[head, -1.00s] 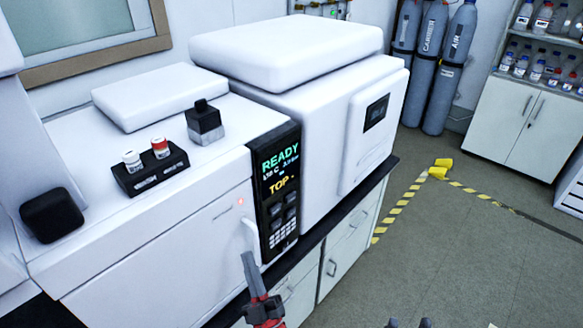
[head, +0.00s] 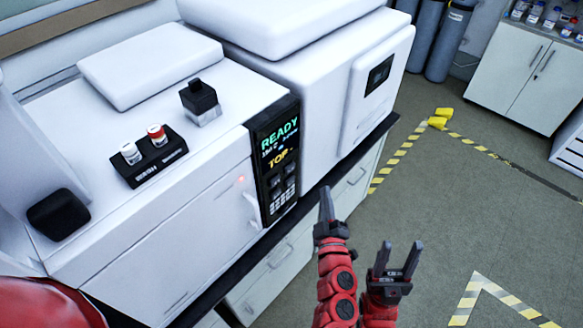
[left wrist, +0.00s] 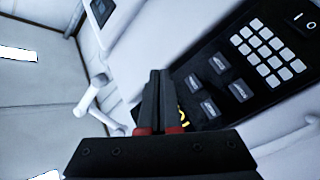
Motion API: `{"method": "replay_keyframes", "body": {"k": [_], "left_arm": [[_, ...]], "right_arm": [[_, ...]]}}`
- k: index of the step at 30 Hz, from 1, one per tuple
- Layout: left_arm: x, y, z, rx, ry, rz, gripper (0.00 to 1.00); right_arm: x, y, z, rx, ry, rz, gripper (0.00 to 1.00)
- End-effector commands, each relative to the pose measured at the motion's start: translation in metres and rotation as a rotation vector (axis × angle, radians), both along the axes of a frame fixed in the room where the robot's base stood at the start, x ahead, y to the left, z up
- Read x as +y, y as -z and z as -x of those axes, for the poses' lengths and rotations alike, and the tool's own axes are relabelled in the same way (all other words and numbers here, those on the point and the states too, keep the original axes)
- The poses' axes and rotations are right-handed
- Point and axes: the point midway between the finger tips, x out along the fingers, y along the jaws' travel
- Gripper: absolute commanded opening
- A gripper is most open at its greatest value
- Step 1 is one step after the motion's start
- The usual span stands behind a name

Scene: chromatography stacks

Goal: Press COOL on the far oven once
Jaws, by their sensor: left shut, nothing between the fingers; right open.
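The left wrist view also shows this panel (left wrist: 255,98), with several grey buttons (left wrist: 220,64) and a white keypad; the button labels are too small to read, so I cannot tell which is COOL. My left gripper (head: 326,195) is shut and empty, to the right of the panel in the head view. In the left wrist view its fingers (left wrist: 155,78) cover part of the panel's display. My right gripper (head: 403,255) is open and empty over the floor.
A door handle (head: 253,212) juts out left of the panel. A second white unit (head: 335,75) with a small dark screen stands beyond it. A black vial rack (head: 150,158) sits on the oven. The floor to the right is open, with striped tape (head: 400,158).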

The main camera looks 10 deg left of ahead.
Motion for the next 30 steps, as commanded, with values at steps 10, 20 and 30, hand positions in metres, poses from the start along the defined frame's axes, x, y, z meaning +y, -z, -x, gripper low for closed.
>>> {"method": "replay_keyframes", "body": {"k": [10,20,30], "left_arm": [[0.038,0.001,-0.026,-0.002,-0.005,-0.002,0.0],[0.065,0.0,-0.046,-0.002,-0.005,-0.002,0.0],[0.069,0.0,-0.049,-0.002,-0.002,-0.001,0.0]], "right_arm": [[0.0,0.012,0.0,0.0,0.0,0.0,0.5],[0.0,0.018,0.0,0.0,0.0,0.0,0.5],[0.0,0.019,0.0,0.0,0.0,0.0,0.5]]}}
